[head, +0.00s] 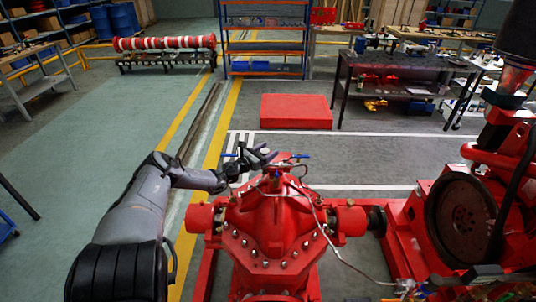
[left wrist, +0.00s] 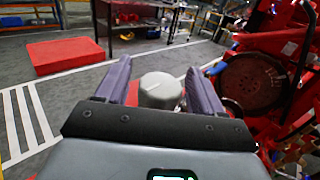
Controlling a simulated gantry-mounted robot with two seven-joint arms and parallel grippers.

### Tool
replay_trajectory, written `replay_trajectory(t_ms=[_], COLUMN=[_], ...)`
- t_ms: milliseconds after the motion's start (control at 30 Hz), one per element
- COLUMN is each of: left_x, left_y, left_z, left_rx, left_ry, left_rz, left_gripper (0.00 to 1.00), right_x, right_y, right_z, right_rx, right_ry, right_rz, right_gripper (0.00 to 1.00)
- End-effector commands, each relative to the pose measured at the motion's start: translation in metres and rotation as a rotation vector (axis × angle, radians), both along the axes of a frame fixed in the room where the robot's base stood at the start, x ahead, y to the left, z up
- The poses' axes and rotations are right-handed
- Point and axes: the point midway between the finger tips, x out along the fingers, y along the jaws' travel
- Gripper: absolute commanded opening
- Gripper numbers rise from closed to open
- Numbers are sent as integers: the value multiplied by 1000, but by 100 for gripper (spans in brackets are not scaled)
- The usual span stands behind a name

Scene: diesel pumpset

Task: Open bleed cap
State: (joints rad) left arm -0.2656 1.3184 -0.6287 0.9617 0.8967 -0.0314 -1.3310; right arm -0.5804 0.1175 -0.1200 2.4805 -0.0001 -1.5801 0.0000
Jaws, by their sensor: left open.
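My left arm reaches in from the left in the head view, with its gripper (head: 262,157) at the top of the red pump casing (head: 270,222). In the left wrist view my left gripper (left wrist: 157,72) is open, with one purple-grey finger on each side of a round grey cap (left wrist: 160,91). A gap seems to show between the cap and the fingers; I cannot tell whether either finger touches it. In the head view the cap is hard to make out behind the gripper. My right gripper is not in view.
A blue-handled valve (head: 301,156) and thin piping stand just right of the gripper on the pump. The red engine with a dark flywheel (head: 467,222) is at the right. A red block (head: 296,111) lies on the floor beyond. The floor left of the pump is clear.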

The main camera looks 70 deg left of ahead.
Motion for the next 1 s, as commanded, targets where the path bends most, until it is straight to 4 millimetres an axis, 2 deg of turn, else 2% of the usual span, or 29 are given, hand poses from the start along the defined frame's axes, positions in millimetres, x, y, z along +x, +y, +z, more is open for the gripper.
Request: replay_trajectory(t_ms=[467, 800, 1000], left_x=[7, 7, 7], left_y=[4, 4, 4], left_z=[0, 0, 1], left_rx=[-1, -1, -2], left_ry=[0, 0, 0], left_rz=[0, 0, 12], left_gripper=[68, 16, 16], right_x=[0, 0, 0], right_y=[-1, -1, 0], right_z=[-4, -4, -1], right_rx=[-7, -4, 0], right_ry=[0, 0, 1], right_rz=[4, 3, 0], right_gripper=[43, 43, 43])
